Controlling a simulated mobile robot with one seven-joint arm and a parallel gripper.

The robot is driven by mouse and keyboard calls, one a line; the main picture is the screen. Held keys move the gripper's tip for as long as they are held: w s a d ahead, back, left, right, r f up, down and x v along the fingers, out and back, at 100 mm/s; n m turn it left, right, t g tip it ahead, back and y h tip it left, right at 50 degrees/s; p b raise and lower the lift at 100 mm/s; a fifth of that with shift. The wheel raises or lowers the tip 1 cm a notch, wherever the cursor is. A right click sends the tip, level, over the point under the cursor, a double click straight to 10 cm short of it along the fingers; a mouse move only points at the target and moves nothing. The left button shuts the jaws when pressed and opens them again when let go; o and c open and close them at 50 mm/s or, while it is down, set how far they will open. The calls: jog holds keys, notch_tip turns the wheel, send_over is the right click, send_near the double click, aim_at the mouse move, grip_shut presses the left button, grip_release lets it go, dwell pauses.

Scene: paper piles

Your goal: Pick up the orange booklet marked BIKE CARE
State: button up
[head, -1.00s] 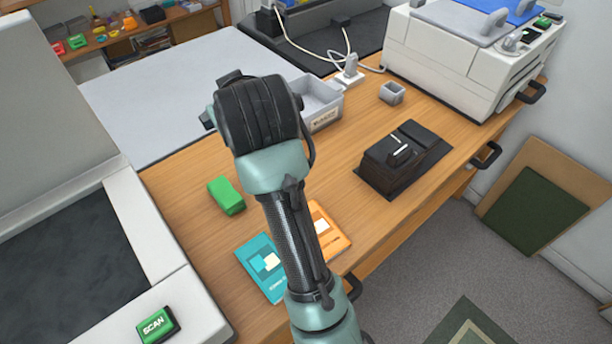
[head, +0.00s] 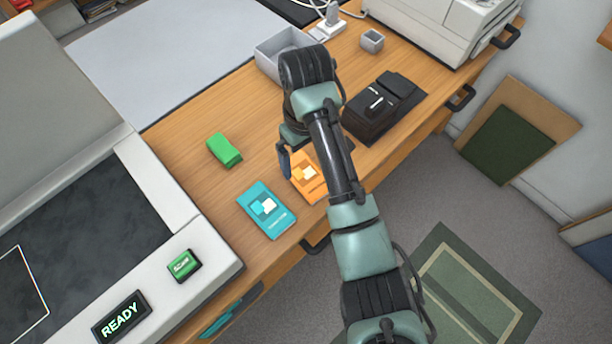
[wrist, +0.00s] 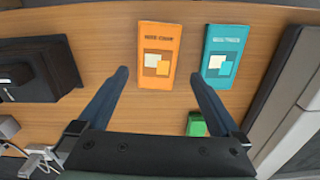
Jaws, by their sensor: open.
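The orange booklet (head: 305,178) lies flat on the wooden desk, partly covered by my arm in the head view. In the wrist view the whole orange booklet (wrist: 158,58) shows, with a white and pale-orange square on its cover; its title is too blurred to read surely. My gripper (wrist: 162,82) is open and empty above the desk, its two fingers spread at either side of the booklet's lower part in that view. In the head view my gripper (head: 284,158) is mostly hidden by my arm, just left of the booklet. I see no contact with the booklet.
A teal booklet (head: 267,209) lies close to the left of the orange one. A green block (head: 224,150), a black device (head: 383,106), a grey tray (head: 275,48) and a small grey cup (head: 372,41) stand around. A scanner (head: 165,185) borders the desk at left.

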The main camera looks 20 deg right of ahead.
aim_at(306, 175)
jog(key=f, duration=0.7)
jog(key=shift+w+d+f+b, duration=0.15)
jog(key=shift+w+f+b, duration=0.1)
jog(key=shift+f+b, duration=0.15)
jog(key=shift+r, duration=0.1)
jog(key=c, duration=1.2)
